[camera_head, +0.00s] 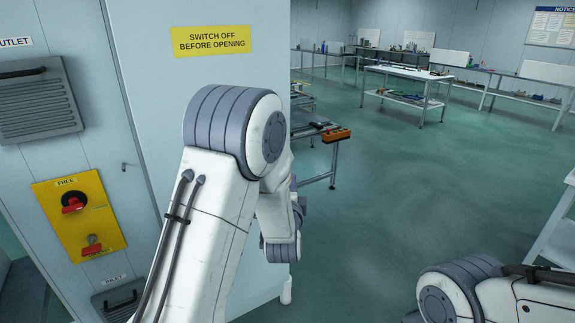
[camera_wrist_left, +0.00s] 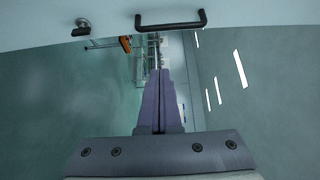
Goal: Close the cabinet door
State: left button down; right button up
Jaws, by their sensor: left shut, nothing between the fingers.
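The cabinet door (camera_head: 215,75) is a pale grey panel with a yellow "SWITCH OFF BEFORE OPENING" label in the head view. It stands beside the switch panel, with its free edge toward the room. My left arm covers its lower middle. In the left wrist view a pale panel (camera_wrist_left: 240,12), which looks like the door, crosses the top with a black bar handle (camera_wrist_left: 170,22) and a small round latch (camera_wrist_left: 82,27). My left gripper (camera_wrist_left: 160,75) is shut and empty, its fingertips below the handle in the picture; contact cannot be told. My right gripper is out of view.
A yellow switch plate (camera_head: 80,217) with red knobs and an outlet vent (camera_head: 38,100) are at the left. A workbench (camera_head: 325,135) stands behind the door's free edge. Open floor (camera_head: 390,190) lies to the right. My right arm is at the lower right.

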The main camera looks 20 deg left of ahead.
pick_arm(q)
jog(key=a+p+x, duration=0.1)
jog(key=p+x, duration=0.1)
jog(key=x, duration=0.4)
jog(key=a+p+x, duration=0.1)
jog(key=p+x, duration=0.1)
jog(key=x, duration=0.4)
jog(key=shift+s+a+p, duration=0.2)
jog(key=shift+a+p, duration=0.2)
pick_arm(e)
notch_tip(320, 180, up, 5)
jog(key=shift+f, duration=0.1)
pick_arm(q)
jog(key=shift+r, duration=0.1)
